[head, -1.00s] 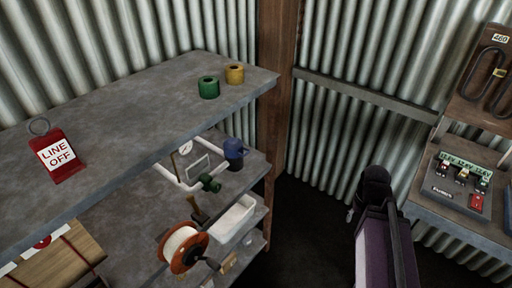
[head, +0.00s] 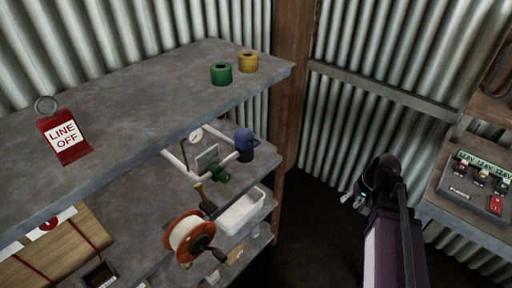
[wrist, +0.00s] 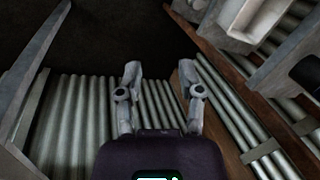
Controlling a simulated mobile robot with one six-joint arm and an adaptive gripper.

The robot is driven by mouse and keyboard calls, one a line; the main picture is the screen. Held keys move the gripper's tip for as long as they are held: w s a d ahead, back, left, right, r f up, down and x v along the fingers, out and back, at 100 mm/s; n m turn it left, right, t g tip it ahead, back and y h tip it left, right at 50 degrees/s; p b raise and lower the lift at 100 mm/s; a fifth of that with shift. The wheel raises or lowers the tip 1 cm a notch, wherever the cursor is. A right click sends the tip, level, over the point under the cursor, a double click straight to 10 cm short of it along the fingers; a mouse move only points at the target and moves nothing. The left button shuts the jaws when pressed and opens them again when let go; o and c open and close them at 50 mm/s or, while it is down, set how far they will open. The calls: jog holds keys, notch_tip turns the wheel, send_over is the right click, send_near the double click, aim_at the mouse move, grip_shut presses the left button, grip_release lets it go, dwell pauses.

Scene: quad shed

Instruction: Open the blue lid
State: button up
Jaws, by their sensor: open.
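A blue lid (head: 244,138) tops a small dark container (head: 245,155) at the back right of the middle shelf, beside white pipework. My gripper (head: 352,195) is right of the shelf unit, over the dark floor gap and well apart from the lid. In the wrist view my gripper (wrist: 160,68) has its two fingers spread with nothing between them. I cannot make out the blue lid in the wrist view.
An orange reel (head: 186,237) stands nearer. A switch panel (head: 475,185) is at right.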

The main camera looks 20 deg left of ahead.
jog(key=w+a+y+b, duration=0.3)
jog(key=w+a+y, duration=0.3)
jog(key=a, duration=0.6)
jog(key=y+b, duration=0.4)
jog(key=y, duration=0.2)
send_near(259, 144)
jog(key=shift+w+d+r+m, duration=0.1)
jog(key=shift+d+m, duration=0.1)
jog(key=shift+d, duration=0.6)
jog(key=shift+w+d+r+m, duration=0.1)
jog(key=shift+d+m, duration=0.1)
jog(key=shift+d, duration=0.65)
jog(key=b+x, duration=0.3)
jog(key=x, duration=1.1)
jog(key=shift+s+r, duration=0.15)
jog(key=shift+s, duration=0.05)
jog(key=shift+d, duration=0.1)
grip_shut()
jog(key=shift+a, duration=0.2)
